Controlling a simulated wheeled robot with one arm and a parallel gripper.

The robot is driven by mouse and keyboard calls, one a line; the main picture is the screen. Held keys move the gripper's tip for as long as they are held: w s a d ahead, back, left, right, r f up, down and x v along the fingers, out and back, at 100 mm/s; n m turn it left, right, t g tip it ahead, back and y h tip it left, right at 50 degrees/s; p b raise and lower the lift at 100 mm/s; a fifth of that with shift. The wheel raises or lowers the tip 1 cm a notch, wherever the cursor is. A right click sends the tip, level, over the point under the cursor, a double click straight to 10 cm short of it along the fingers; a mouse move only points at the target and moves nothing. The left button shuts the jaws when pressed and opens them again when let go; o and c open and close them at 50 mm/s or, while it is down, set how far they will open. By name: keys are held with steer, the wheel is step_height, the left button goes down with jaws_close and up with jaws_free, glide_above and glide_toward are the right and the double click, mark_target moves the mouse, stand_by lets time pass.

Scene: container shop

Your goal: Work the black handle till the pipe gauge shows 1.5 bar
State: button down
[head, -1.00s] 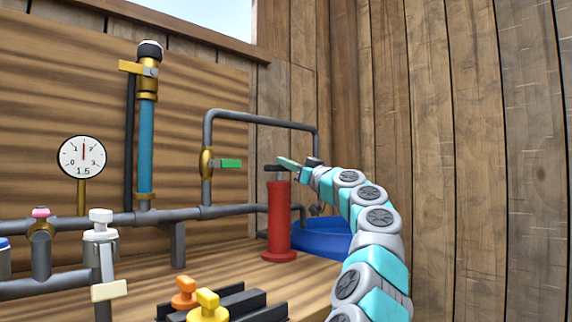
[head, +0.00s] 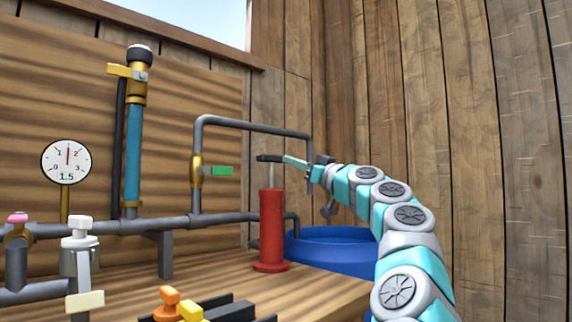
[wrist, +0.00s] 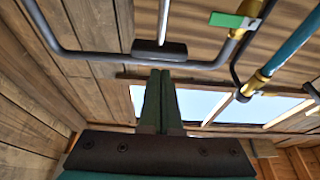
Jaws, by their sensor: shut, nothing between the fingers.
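The black handle (head: 269,158) is a short bar on a thin metal rod that stands up out of the red pump cylinder (head: 271,228). It also shows in the wrist view (wrist: 159,50). My gripper (head: 292,161) is shut and empty, its fingertips at the right end of the handle; in the wrist view the closed fingers (wrist: 161,76) end close against the bar. I cannot tell whether they touch. The round white pipe gauge (head: 66,161) at the left has a red needle pointing straight up, midway between 1 and 2, with 1.5 written below.
A green-handled valve (head: 218,171) sits on the grey pipe left of the pump. A blue tub (head: 335,252) stands behind the pump. Orange and yellow knobs (head: 169,298) are at the front. A teal tube (head: 133,155) rises further left. A plank wall is at the right.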

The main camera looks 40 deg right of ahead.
steer(key=shift+b+v, duration=0.3)
steer(key=shift+v, duration=1.7)
steer(key=shift+s, duration=0.1)
stand_by(0.8)
